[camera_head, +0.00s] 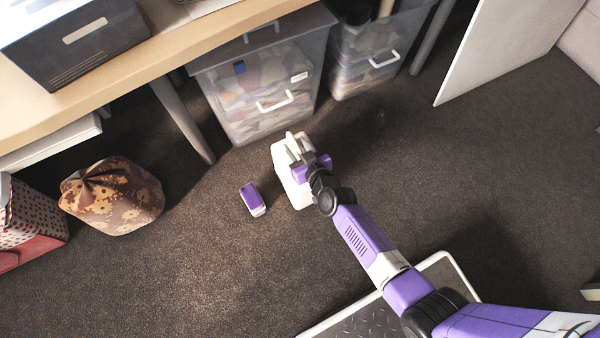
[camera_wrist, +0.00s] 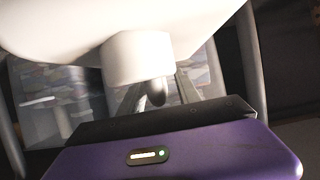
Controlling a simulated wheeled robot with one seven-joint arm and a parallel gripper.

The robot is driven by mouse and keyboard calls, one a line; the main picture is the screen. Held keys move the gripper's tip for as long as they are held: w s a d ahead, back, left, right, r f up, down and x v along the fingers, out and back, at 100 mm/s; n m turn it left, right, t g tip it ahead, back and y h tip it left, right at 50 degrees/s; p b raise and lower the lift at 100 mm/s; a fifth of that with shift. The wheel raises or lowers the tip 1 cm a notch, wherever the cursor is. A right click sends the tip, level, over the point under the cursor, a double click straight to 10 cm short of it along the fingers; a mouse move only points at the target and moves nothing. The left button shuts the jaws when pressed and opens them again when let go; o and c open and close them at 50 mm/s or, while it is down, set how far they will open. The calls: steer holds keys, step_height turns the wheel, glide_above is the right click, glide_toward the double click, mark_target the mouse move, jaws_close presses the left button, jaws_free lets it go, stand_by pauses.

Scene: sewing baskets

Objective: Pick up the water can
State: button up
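The water can (camera_head: 283,178) is a white canister with a handle at its top. It shows in the head view just in front of the clear drawers. My gripper (camera_head: 304,164) is at the upper part of the can and covers some of it. In the wrist view the can's white body (camera_wrist: 60,28) fills the top of the picture, very close to the gripper, and a round white part points down. Dark finger parts of my gripper (camera_wrist: 155,95) show behind that part. The can hides most of the fingers, so I cannot tell whether they grip it.
A small purple and white object (camera_head: 252,200) lies on the carpet left of the can. A patterned brown sack (camera_head: 112,197) is further left. Clear drawers (camera_head: 262,95) and a table leg (camera_head: 183,118) stand behind. Open carpet lies to the right.

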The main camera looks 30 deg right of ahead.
steer(key=shift+w, duration=0.1)
steer(key=shift+c, duration=0.2)
jaws_close()
stand_by(1.1)
steer(key=shift+w+r, duration=0.1)
steer(key=shift+r, duration=0.1)
